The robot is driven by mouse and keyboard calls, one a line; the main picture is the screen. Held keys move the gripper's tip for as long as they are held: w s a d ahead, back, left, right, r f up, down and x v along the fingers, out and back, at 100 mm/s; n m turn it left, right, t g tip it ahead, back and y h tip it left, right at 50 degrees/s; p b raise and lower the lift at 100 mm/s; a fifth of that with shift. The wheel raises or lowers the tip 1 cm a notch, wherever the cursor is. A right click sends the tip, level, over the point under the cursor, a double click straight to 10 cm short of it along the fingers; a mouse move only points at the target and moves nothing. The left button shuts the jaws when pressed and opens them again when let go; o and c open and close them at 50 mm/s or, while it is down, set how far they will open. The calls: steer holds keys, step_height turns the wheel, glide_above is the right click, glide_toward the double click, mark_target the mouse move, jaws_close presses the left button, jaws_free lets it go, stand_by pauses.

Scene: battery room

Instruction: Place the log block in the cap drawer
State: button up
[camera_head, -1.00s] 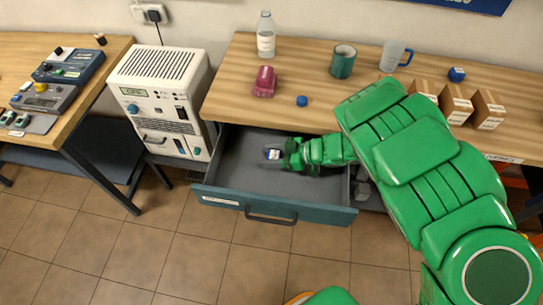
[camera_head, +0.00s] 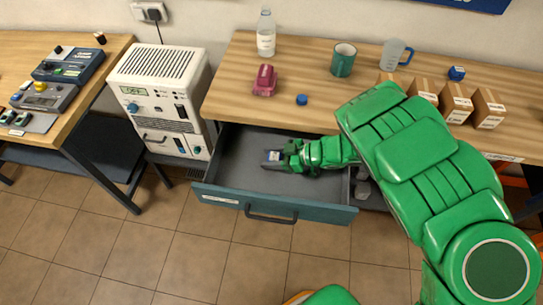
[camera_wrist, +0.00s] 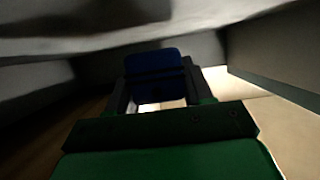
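The cap drawer (camera_head: 228,176) is pulled open below the wooden bench, with a grey inside and a teal front. My gripper (camera_head: 277,157) is inside the drawer opening, toward its middle. A small block with a pale and blue face, which I take as the log block (camera_head: 272,155), is at the fingertips. In the wrist view the dark blue block (camera_wrist: 153,63) sits between the two fingers (camera_wrist: 158,92), which flank it closely. The gripper appears shut on it. Whether the block touches the drawer floor cannot be told.
On the bench (camera_head: 340,108) stand a bottle (camera_head: 265,36), a green mug (camera_head: 343,60), a pink object (camera_head: 265,80), a blue cap (camera_head: 302,100), a clear jug (camera_head: 392,54) and several cardboard boxes (camera_head: 456,103). A white power unit (camera_head: 160,95) stands left of the drawer.

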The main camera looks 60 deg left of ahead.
steer(key=o, duration=0.4)
steer(key=shift+o, duration=0.2)
steer(key=shift+r, duration=0.4)
steer(key=shift+w+d+r, duration=0.15)
steer(key=shift+r, duration=0.1)
steer(key=shift+v, duration=3.5)
